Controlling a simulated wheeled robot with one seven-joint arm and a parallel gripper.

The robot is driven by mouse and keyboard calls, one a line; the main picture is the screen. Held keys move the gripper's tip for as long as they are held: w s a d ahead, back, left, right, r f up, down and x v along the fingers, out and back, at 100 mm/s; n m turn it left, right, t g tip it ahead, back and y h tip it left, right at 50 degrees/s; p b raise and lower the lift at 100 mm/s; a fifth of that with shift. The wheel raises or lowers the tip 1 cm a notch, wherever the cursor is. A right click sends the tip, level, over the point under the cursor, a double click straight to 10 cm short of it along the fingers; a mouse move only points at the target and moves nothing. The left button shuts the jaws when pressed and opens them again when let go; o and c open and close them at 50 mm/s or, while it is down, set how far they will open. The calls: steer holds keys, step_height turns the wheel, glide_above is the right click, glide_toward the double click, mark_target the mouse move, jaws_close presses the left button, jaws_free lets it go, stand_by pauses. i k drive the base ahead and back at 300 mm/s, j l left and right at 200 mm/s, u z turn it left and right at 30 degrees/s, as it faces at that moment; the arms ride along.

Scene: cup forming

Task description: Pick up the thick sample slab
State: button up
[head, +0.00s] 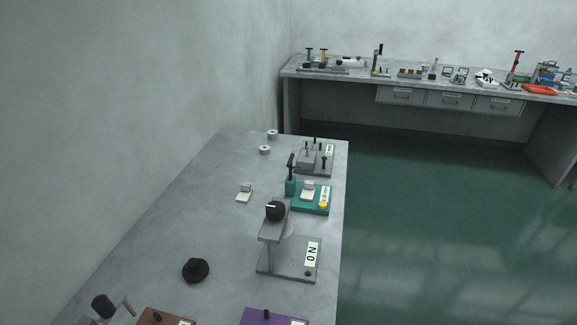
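I cannot single out the thick sample slab for certain in the head view. A small pale slab-like piece with a raised grey block (244,193) lies on the near table, left of the teal device. A similar pale piece (308,189) sits on the teal base (312,208), beside a teal post with a black handle (290,182). At this size I cannot judge the thickness of either piece. My gripper is not in view.
The grey table (215,220) also bears a grey press (287,268) with a black knob, a black round knob (195,270), two small cylinders (265,150) and a grey fixture (315,160). Brown (165,318) and purple (272,318) bases stand in front. Green floor (440,220) is clear.

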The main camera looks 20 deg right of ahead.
mark_target(308, 193)
steer(key=i+l, duration=0.8)
steer(key=i, duration=0.25)
